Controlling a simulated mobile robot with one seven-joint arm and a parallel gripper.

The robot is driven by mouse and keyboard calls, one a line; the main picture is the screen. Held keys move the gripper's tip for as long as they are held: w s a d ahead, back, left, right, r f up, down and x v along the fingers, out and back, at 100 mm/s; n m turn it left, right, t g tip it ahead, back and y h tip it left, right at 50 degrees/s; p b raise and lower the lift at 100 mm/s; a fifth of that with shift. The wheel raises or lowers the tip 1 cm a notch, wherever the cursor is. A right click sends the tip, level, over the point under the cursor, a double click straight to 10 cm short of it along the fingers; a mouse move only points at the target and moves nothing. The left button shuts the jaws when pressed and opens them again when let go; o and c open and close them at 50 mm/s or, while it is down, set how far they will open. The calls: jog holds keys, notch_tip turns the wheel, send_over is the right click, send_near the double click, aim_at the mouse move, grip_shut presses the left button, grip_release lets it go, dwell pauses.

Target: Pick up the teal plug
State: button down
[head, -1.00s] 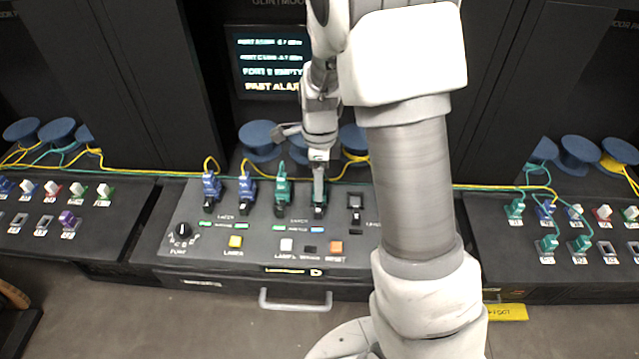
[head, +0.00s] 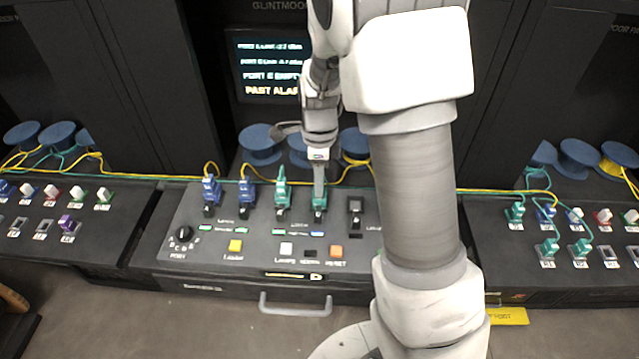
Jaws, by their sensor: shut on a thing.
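A teal plug (head: 319,204) sits upright at a port in the back row of the middle console (head: 210,257). My gripper (head: 319,196) comes down on it from above and is shut on it. The fingers hide part of the plug, and I cannot tell whether it is fully seated in the port. A second teal plug (head: 281,193) stands just to the left, in the same row, with a teal cable.
Two blue plugs (head: 211,190) with yellow cables stand further left in the row. An empty dark port (head: 355,208) is just right of my gripper. Side consoles hold more plugs. A screen (head: 268,66) and blue spools (head: 259,140) are behind.

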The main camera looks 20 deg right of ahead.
notch_tip(320, 180, up, 3)
jog(key=shift+r, duration=0.15)
jog(key=d+r+n+p, duration=0.2)
jog(key=d+r+n, duration=0.4)
jog(key=d+n, duration=0.8)
jog(key=shift+a+f+n, duration=0.5)
jog(key=shift+a+n, duration=1.75)
jog(key=shift+n, duration=1.4)
jog(key=shift+a+f+n, duration=0.55)
jog(key=shift+a+n, duration=1.75)
jog(key=shift+n, duration=1.4)
jog(key=shift+a+f+n, duration=0.5)
jog(key=shift+a+n, duration=1.75)
jog(key=shift+n, duration=1.4)
jog(key=shift+a+f+b, duration=0.2)
jog(key=shift+a+b, duration=0.1)
jog(key=shift+b, duration=0.15)
jog(key=shift+d+f+b, duration=0.1)
jog(key=shift+f+b, duration=1.85)
jog(key=shift+f, duration=1)
